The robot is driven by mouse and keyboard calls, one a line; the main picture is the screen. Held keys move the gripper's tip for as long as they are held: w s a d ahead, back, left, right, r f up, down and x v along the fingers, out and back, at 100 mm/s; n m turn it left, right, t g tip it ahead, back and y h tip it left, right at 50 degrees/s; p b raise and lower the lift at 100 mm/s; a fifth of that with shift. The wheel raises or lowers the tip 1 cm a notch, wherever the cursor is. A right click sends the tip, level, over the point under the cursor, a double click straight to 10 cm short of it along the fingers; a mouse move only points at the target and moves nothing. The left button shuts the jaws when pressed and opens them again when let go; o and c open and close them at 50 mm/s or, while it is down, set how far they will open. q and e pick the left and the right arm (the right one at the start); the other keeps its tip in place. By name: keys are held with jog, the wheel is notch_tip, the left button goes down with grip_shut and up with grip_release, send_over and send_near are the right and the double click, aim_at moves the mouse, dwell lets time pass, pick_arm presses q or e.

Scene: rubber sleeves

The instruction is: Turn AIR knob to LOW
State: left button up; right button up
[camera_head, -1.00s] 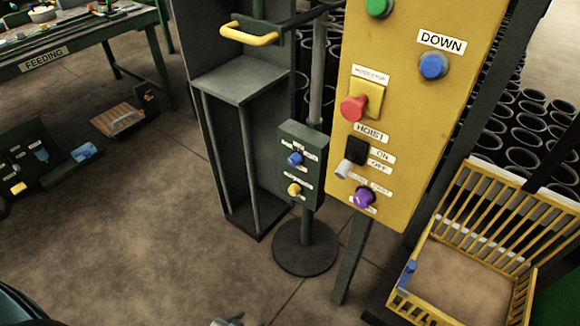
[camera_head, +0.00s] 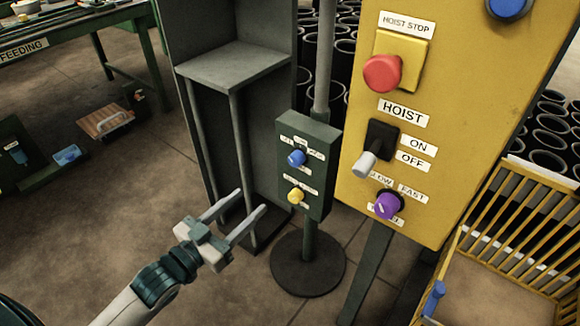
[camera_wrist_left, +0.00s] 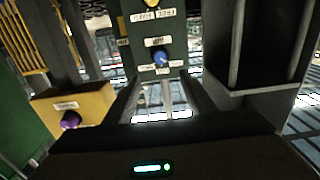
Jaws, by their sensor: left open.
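A small green control box (camera_head: 318,150) on a stand carries a blue knob (camera_head: 297,158) above a yellow knob (camera_head: 295,196), with small white labels around each. The blue knob appears to be the AIR knob, but its labels are too small to read surely. My left gripper (camera_head: 252,199) is open and empty, to the left of the box and apart from it, fingers pointing toward it. In the left wrist view the blue knob (camera_wrist_left: 161,57) shows beyond and between the two fingers, and the yellow knob (camera_wrist_left: 151,3) is at the top edge. My right gripper is out of view.
A yellow hoist panel (camera_head: 450,130) with a red button (camera_head: 382,73), a toggle switch (camera_head: 366,163) and a purple knob (camera_head: 389,205) stands right of the box. A dark metal frame (camera_head: 236,72) stands behind my gripper. A yellow crate (camera_head: 520,235) is at right.

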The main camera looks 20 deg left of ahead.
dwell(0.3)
pick_arm(q)
jog(key=b, duration=0.1)
send_near(293, 163)
jog(key=x, duration=0.7)
jog(key=shift+w, duration=0.25)
jog(key=shift+w+d, duration=0.25)
jog(key=shift+w, duration=0.4)
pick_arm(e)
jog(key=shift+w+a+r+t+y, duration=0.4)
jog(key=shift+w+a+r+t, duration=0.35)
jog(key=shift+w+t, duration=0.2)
pick_arm(q)
jog(key=c, duration=1)
